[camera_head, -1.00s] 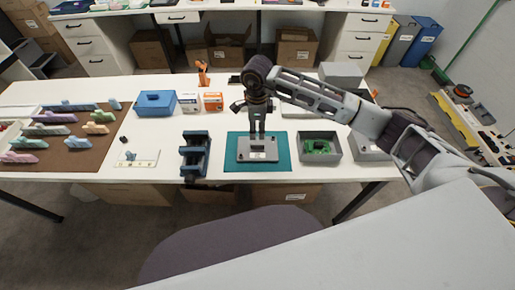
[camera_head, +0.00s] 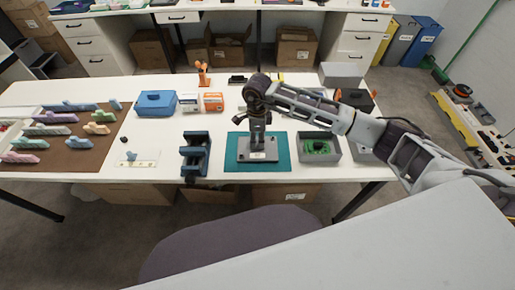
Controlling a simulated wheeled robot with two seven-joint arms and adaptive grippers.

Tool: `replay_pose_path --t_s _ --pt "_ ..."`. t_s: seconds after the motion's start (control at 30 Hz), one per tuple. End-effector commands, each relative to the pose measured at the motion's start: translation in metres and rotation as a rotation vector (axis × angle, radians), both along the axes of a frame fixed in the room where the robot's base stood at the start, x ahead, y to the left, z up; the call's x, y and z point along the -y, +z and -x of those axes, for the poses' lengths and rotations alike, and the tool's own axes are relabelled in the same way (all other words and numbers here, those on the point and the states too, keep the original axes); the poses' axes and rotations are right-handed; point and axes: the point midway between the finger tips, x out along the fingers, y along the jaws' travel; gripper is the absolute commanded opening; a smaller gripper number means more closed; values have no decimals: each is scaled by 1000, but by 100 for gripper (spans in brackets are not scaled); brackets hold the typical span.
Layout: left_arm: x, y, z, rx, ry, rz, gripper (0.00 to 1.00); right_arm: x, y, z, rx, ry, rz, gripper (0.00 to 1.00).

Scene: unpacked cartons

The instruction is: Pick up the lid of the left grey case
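A flat grey piece, which looks like a case lid (camera_head: 244,154), lies on a teal mat (camera_head: 283,160) near the front edge of the table. My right gripper (camera_head: 257,148) points straight down over its middle, with its fingertips at or very near its raised part. The fingers are small and dark, so I cannot tell whether they are shut on it. An open grey case (camera_head: 336,157) with a green board (camera_head: 318,147) in it stands just right of the mat. My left gripper is not in view.
A dark blue holder (camera_head: 195,160) stands left of the mat. A blue box (camera_head: 155,104) and small cartons (camera_head: 213,102) are behind it. Another grey case (camera_head: 361,154) is partly hidden under my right arm. A grey box (camera_head: 340,75) stands at the back right.

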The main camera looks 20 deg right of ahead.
Motion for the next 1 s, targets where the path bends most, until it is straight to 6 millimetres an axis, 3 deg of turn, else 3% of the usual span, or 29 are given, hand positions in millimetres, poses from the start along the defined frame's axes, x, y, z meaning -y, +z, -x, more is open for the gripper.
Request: replay_pose_path --t_s 0.3,0.83,1.0 --pt "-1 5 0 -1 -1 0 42 1 -30 1 -2 -2 2 38" --pt "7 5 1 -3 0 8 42 1 -33 1 0 -1 1 38" --pt "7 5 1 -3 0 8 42 1 -33 1 0 -1 1 16"
